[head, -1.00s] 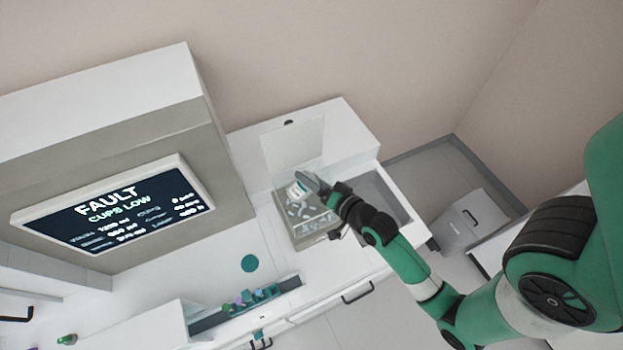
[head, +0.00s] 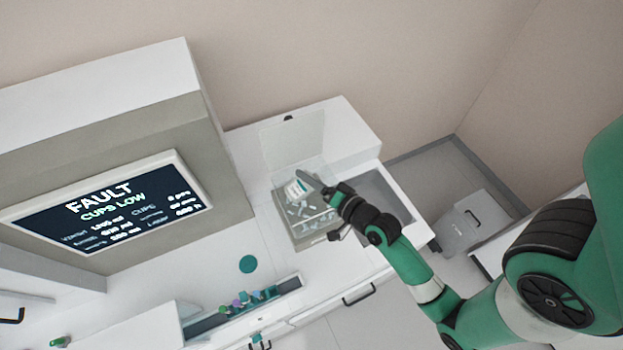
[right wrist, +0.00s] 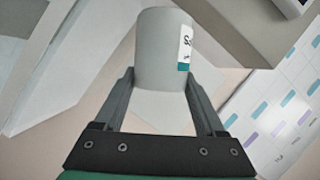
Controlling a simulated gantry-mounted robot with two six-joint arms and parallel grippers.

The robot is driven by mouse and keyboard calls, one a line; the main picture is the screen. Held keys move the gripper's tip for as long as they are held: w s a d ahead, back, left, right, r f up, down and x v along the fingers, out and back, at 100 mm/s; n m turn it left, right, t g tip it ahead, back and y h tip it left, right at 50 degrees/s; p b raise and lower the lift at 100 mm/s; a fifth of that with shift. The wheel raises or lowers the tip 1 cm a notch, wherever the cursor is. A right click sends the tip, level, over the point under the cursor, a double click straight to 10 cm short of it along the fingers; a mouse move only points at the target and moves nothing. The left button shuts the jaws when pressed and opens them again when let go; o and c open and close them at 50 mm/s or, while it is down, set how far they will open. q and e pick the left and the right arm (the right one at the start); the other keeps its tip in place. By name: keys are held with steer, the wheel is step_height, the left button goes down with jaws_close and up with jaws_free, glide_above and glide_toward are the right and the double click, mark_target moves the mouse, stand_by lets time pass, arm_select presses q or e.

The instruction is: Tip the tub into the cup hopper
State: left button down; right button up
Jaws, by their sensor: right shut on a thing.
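The tub (right wrist: 160,50) is a pale grey-white cylinder with a white and teal label in the right wrist view. My right gripper (right wrist: 158,85) is shut on it, one finger on each side. In the head view the tub (head: 296,189) is small and tilted above the cup hopper, partly hidden by the right gripper (head: 316,184). The cup hopper (head: 308,240) is a square box with its clear lid (head: 293,143) raised at the back. Several small pale pieces lie in it below the tub. My left gripper is not in view.
A screen (head: 112,203) on the left reads "FAULT CUPS LOW". A grey recessed bin (head: 383,195) lies right of the hopper. A rack of several coloured tubes (head: 245,303) and a teal disc (head: 248,264) are in front. A grey box (head: 470,222) stands lower at right.

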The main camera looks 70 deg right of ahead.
steer(key=shift+f+m+b, duration=0.35)
steer(key=shift+m+b, duration=0.05)
steer(key=shift+b, duration=0.5)
steer(key=shift+r+m+t, duration=0.15)
steer(key=shift+m+t, duration=0.15)
steer(key=shift+m+b, duration=0.5)
steer(key=shift+b, duration=0.55)
steer(key=shift+t, duration=0.3)
